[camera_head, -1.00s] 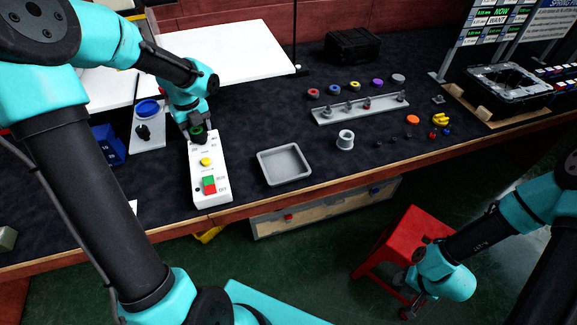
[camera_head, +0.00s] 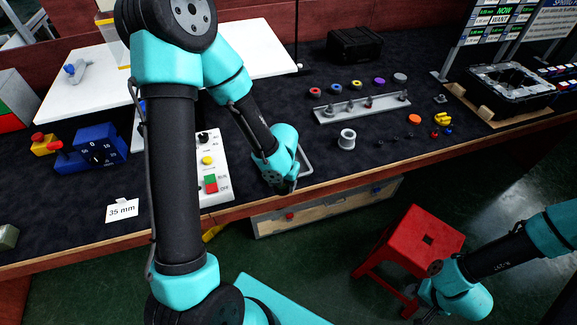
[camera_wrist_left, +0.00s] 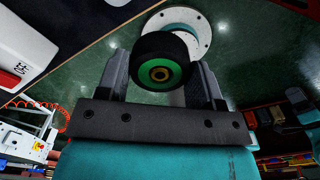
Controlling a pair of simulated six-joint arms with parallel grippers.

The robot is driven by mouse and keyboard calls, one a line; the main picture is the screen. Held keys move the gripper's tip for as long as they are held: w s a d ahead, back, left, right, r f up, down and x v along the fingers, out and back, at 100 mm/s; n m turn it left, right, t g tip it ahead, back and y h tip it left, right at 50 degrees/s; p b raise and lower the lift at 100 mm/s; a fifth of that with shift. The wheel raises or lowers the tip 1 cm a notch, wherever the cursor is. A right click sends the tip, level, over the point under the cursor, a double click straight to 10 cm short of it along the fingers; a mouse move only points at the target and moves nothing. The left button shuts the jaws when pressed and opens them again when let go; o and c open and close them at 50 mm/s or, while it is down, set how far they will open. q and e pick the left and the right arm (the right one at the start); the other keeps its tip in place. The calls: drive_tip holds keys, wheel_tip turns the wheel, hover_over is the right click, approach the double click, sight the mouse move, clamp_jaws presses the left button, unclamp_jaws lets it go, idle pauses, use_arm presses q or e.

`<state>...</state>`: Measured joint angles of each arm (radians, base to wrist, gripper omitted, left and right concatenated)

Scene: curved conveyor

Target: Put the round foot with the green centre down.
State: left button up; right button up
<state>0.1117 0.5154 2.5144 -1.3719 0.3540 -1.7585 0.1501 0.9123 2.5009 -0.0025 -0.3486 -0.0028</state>
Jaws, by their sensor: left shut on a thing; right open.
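The round foot (camera_wrist_left: 160,72), a black disc with a green centre, is held between the fingers of my left gripper (camera_wrist_left: 162,85) in the left wrist view. Its green face is toward the wrist camera. The arm covers most of the tray, and I cannot make out the foot there. My right gripper (camera_head: 428,316) is open at the bottom right, partly cut off by the frame, low beside the red stool.
The white control box (camera_head: 212,165) with yellow, green and red buttons stands left of the tray. A grey ring (camera_head: 347,139) and a rail with pegs (camera_head: 360,107) lie to the right. The red stool (camera_head: 410,250) stands on the floor. Dark mat between is clear.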

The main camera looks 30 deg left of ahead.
use_arm(q)
drive_tip(key=shift+s+d+f+m, duration=0.2)
drive_tip(key=shift+d, duration=0.3)
drive_tip(key=shift+s+d+f+m, duration=0.15)
drive_tip(key=shift+d+m, duration=0.05)
drive_tip(key=shift+d, duration=0.25)
drive_tip(key=w+a, duration=0.2)
drive_tip(key=w, duration=0.2)
drive_tip(key=w+a+f, duration=0.1)
drive_tip(key=w+a, duration=0.2)
drive_tip(key=w, duration=0.1)
drive_tip(key=w+a, duration=0.3)
drive_tip(key=w, duration=0.2)
drive_tip(key=shift+f, duration=0.2)
drive_tip(key=shift+w+a, duration=0.2)
drive_tip(key=shift+w, duration=0.15)
drive_tip(key=shift+f, duration=1.75)
drive_tip(key=shift+f, duration=0.1)
